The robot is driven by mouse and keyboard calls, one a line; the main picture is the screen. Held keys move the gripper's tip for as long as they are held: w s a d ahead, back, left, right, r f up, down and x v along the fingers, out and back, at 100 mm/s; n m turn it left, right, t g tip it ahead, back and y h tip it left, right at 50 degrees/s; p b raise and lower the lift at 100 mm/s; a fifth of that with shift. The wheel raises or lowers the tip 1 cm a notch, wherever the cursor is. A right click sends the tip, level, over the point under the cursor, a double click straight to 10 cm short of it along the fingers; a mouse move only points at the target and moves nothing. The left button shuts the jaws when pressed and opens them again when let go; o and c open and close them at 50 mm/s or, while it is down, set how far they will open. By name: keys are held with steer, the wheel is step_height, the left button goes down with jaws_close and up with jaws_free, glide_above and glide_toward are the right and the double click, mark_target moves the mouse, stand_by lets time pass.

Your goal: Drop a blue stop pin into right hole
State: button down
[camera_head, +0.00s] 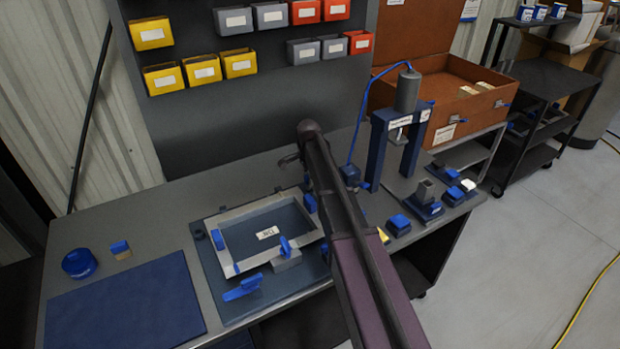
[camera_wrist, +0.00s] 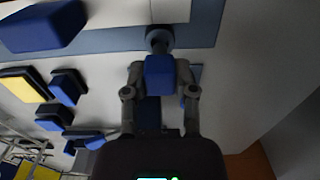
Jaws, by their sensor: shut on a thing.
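My gripper (camera_wrist: 160,72) is shut on a blue stop pin (camera_wrist: 160,76), whose blue head shows between the two fingers in the wrist view. A round grey collar (camera_wrist: 160,36) shows just beyond the pin at the blue plate's edge; I cannot tell whether the pin touches it or is in it. In the head view my gripper (camera_head: 289,160) is small and dark behind my arm, above the back of the fixture, and the pin is not distinguishable. The grey frame (camera_head: 228,217) lies on the dark blue fixture plate (camera_head: 213,275). A dark round collar (camera_head: 199,234) sits at the plate's left edge.
A blue press (camera_head: 378,150), blue-topped blocks (camera_head: 398,222) and a yellow piece (camera_head: 383,236) are on the right. A blue mat (camera_head: 125,305) lies at the left.

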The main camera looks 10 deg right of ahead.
steer(key=shift+f+b, duration=1.35)
stand_by(1.6)
stand_by(0.4)
steer(key=shift+c, duration=1.7)
jaws_free()
steer(key=o, duration=0.3)
steer(key=shift+o, duration=0.2)
steer(key=shift+r, duration=0.1)
steer(key=shift+r+p, duration=3.45)
steer(key=shift+p, duration=0.1)
steer(key=shift+s, duration=0.15)
